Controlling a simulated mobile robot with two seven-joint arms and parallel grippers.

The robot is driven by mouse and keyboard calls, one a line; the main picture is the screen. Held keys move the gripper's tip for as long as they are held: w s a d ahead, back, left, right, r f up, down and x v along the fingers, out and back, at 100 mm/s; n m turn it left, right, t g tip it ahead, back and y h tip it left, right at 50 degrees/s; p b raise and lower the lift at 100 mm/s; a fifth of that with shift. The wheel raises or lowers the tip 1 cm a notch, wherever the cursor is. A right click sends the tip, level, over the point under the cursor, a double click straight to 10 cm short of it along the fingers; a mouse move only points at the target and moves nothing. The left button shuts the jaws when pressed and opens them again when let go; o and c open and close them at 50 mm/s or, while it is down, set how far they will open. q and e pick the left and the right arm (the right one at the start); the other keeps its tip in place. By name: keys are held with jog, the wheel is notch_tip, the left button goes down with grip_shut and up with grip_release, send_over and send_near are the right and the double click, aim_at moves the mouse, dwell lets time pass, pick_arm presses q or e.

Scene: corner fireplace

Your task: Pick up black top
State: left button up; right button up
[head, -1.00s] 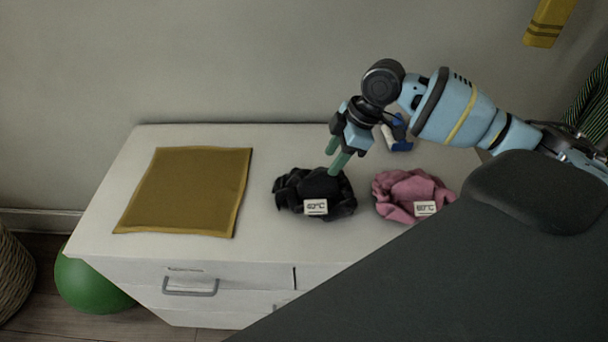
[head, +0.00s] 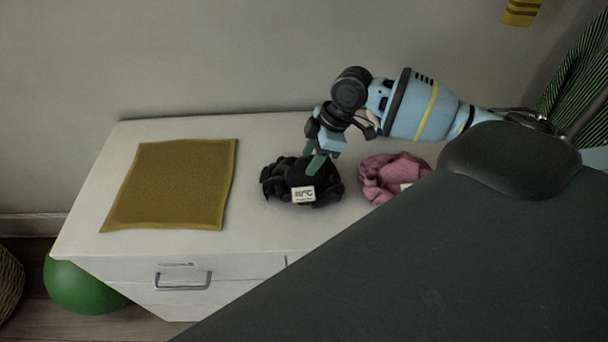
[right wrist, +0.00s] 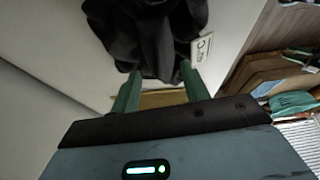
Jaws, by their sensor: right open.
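The black top (head: 288,184) lies crumpled on the white cabinet, with a white "°C" tag on its front. My right gripper (head: 313,162) is above it with its green fingers pointing down at its upper right part. In the right wrist view the black top (right wrist: 145,35) shows at and between the tips of the two open green fingers (right wrist: 158,88). Whether the fingers touch the cloth I cannot tell. My left gripper is not in view.
A pink crumpled garment (head: 390,176) lies just right of the black top. A mustard cloth (head: 172,185) lies flat at the left of the white cabinet top (head: 245,150). A green ball (head: 85,285) is on the floor at the left. The wall stands close behind.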

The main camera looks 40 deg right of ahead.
aim_at(301, 172)
jog(key=x, duration=0.2)
jog(key=shift+w+a+f, duration=0.1)
jog(key=shift+f, duration=0.2)
grip_shut()
jog(key=shift+r, duration=0.1)
